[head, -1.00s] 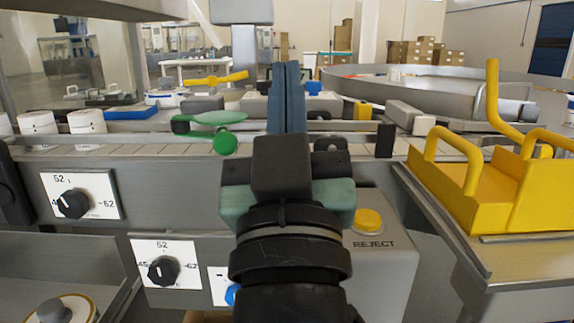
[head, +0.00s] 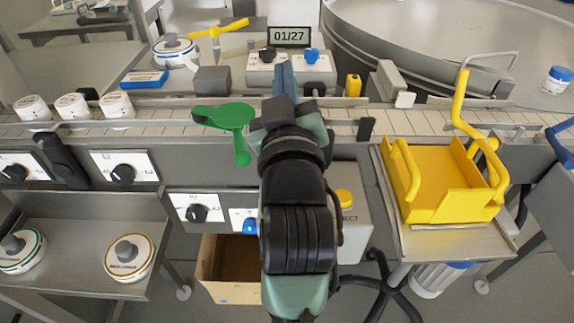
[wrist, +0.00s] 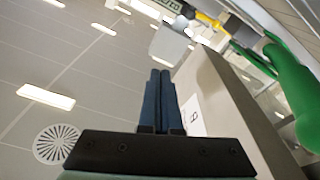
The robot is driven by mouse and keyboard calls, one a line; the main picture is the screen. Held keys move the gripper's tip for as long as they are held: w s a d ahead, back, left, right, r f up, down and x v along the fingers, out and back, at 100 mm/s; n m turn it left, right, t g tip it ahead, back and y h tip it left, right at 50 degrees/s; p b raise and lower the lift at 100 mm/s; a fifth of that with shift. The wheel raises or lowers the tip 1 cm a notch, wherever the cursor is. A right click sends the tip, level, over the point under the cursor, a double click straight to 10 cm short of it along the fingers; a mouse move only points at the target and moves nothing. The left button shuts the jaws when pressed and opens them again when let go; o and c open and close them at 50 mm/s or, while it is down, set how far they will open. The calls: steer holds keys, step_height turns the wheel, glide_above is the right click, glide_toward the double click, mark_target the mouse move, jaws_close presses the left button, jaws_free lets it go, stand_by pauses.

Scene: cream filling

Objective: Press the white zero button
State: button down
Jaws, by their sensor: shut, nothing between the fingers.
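I cannot make out a white zero button in either view. My gripper (head: 285,72) has blue fingers pressed together, with nothing between them. In the head view it is over the conveyor, in front of a panel (head: 291,72) with a black knob (head: 267,55) and a blue knob (head: 312,55). My fingertips overlap the panel between the knobs; I cannot tell whether they touch it. In the wrist view the shut fingers (wrist: 161,78) point up the picture beside a grey housing (wrist: 222,95) with a white marked label (wrist: 193,115).
A green paddle (head: 228,116) lies just left of my gripper. Left are a grey block (head: 212,80) and a white-and-blue round device (head: 174,50). A 01/27 display (head: 289,36) stands behind the panel. A yellow reject button (head: 344,198) and yellow tray (head: 445,185) are on the right.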

steer(key=s+f+n+g+y+p, duration=0.1)
steer(key=s+n+g+p, duration=0.5)
steer(key=p, duration=3.5)
steer(key=s+f+g, duration=0.1)
steer(key=s+g, duration=0.3)
steer(key=shift+s+d+g, duration=0.2)
steer(key=shift+d+g, duration=0.1)
steer(key=shift+d, duration=0.1)
steer(key=shift+f, duration=0.15)
step_height(320, 180, down, 9)
steer(key=b, duration=0.7)
steer(key=shift+b, duration=0.3)
